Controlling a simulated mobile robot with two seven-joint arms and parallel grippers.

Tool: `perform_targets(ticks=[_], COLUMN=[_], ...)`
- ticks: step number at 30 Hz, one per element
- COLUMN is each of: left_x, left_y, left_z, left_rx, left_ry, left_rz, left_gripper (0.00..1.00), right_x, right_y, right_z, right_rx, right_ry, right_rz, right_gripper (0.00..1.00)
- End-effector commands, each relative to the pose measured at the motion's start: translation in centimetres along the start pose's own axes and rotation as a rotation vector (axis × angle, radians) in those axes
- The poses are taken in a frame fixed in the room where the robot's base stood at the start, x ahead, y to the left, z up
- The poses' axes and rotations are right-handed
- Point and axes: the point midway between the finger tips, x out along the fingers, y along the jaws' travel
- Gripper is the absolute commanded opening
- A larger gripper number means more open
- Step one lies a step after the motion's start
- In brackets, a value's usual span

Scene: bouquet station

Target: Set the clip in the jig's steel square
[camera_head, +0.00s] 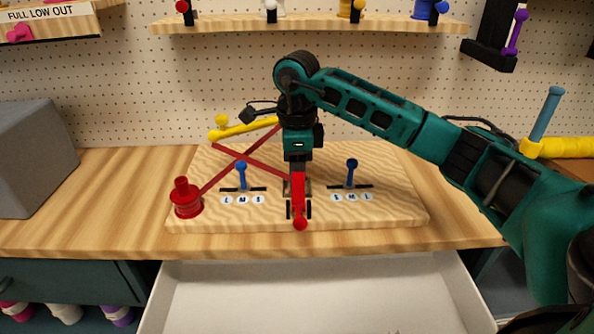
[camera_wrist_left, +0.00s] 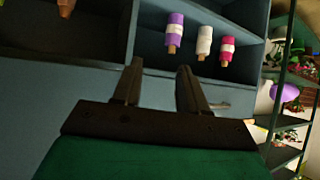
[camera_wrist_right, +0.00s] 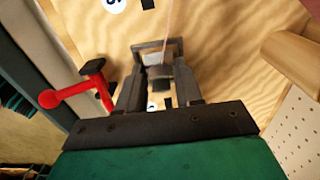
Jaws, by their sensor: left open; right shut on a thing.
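My right gripper (camera_head: 298,210) points down over the middle of the jig board (camera_head: 390,212). In the right wrist view its fingers (camera_wrist_right: 162,98) are shut on a small dark grey clip (camera_wrist_right: 159,73). The grey steel square (camera_wrist_right: 157,43) shows just beyond the fingertips, with the clip at its near side. I cannot tell whether the clip sits inside the square or above it. A red lever with a ball end (camera_head: 299,208) stands in front of the gripper and hides part of it in the head view. My left gripper (camera_wrist_left: 159,70) is open and empty, near a cabinet front.
Two blue-knobbed levers (camera_head: 241,175) (camera_head: 352,172) flank the gripper. A red post (camera_head: 187,198), crossed red bars and a yellow arm (camera_head: 243,128) occupy the board's left. A white drawer (camera_head: 315,295) is open below the bench. A grey box (camera_head: 35,155) stands left.

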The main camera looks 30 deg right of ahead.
Motion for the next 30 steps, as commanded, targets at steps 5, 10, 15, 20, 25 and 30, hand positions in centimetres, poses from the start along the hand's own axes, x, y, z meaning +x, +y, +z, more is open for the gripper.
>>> perform_targets(ticks=[5,10,15,20,25,30], left_x=[0.0,-0.1,-0.3,-0.3,-0.4,-0.9], left_y=[0.1,0.1,0.1,0.1,0.1,0.0], left_z=[0.2,0.4,0.2,0.1,-0.1,-0.5], left_rx=[-0.001,-0.002,-0.001,-0.001,0.000,0.000], left_ry=[-0.004,-0.007,-0.006,-0.002,0.000,-0.005], left_rz=[0.001,0.002,0.003,0.003,0.002,0.000], left_gripper=[0.43,0.43,0.43,0.43,0.43,0.43], right_x=[0.2,0.2,-0.4,-2.8,-6.7,-10.2], right_y=[0.0,0.0,0.0,-0.1,-0.1,-0.1], right_z=[0.0,0.0,0.0,0.1,0.1,0.0], right_rx=[0.001,0.001,0.001,0.001,0.001,0.001], right_ry=[0.000,0.000,-0.001,-0.004,-0.004,-0.002], right_rz=[0.000,0.000,-0.001,-0.004,-0.005,-0.003], right_gripper=[0.45,0.46,0.46,0.46,0.46,0.46])
